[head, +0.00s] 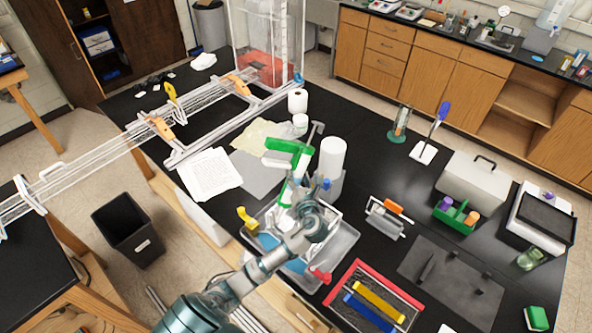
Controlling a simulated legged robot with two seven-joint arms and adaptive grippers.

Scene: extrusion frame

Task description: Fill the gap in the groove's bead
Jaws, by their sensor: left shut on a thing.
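My left arm reaches in from the bottom, and its gripper (300,196) is at the grey tray near the table's middle. It is shut on what looks like a green and white tool (288,148), whose green head stands up above the tray. The arm's wrist hides part of the tool and the fingertips. A long pale extrusion frame (215,133) with orange clamps (160,128) runs along the left of the black table, apart from the gripper. The groove, its bead and any gap are too small to make out. My right gripper is not in view.
A white bottle (331,158) stands close beside the tool. Papers (210,174) lie to its left. A yellow piece (247,219) and a red piece (320,275) sit by the tray (344,247). A red-edged tray (345,280) and grey mat (470,302) lie at the right front.

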